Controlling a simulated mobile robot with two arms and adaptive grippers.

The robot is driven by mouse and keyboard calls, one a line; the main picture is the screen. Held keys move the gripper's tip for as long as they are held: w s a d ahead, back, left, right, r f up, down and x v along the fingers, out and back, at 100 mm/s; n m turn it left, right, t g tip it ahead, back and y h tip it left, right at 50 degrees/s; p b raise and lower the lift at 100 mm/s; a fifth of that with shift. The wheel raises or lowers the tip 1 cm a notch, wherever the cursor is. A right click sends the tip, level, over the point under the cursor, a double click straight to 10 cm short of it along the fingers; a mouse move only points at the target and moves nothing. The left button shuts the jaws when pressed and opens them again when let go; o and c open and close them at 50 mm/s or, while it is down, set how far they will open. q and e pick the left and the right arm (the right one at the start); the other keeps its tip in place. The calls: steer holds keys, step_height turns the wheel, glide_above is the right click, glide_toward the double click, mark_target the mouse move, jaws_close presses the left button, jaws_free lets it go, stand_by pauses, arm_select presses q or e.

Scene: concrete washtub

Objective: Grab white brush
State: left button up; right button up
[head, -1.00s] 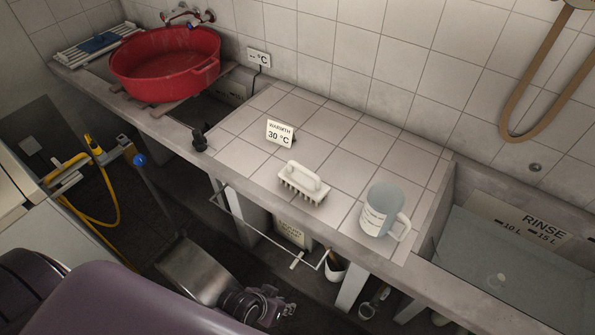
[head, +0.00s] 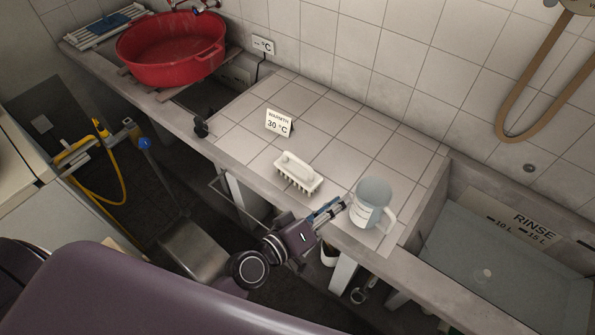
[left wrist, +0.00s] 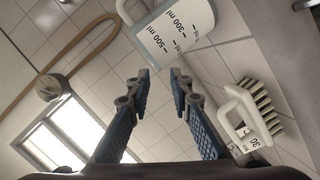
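The white brush (head: 298,172), with a loop handle on top and bristles below, sits on the tiled counter (head: 340,140). It also shows at the right in the left wrist view (left wrist: 250,115). My left gripper (head: 338,206) is at the counter's front edge, to the lower right of the brush and close to the measuring jug. In the left wrist view my left gripper (left wrist: 159,76) has its two blue-padded fingers apart with nothing between them. The brush lies outside the fingers, apart from them. My right gripper is not in view.
A measuring jug (head: 372,203) stands on the counter right of the brush. A small temperature sign (head: 278,122) stands behind the brush. A red basin (head: 170,52) is at the far left, and a rinse tub (head: 500,255) at the right.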

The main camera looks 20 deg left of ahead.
arm_select(q)
steer(key=w+a+n+t+y, duration=0.3)
steer(key=w+a+n+y, duration=0.1)
steer(key=n, duration=0.2)
steer(key=n+y, duration=0.5)
steer(key=n, duration=0.1)
glide_toward(303, 163)
steer(key=w, duration=0.2)
steer(key=shift+w+d+f+g, duration=0.2)
steer(key=shift+w+g, duration=0.05)
steer(key=shift+g, duration=0.05)
steer(key=shift+w+a+f, duration=0.15)
steer(key=shift+w+f, duration=0.15)
steer(key=shift+w, duration=0.95)
steer(key=shift+w+a+f, duration=0.15)
steer(key=shift+w+f, duration=0.1)
steer(key=shift+w, duration=1.05)
steer(key=shift+w+a+f, duration=0.15)
steer(key=shift+w+f, duration=0.15)
steer(key=shift+w, duration=0.95)
jaws_close()
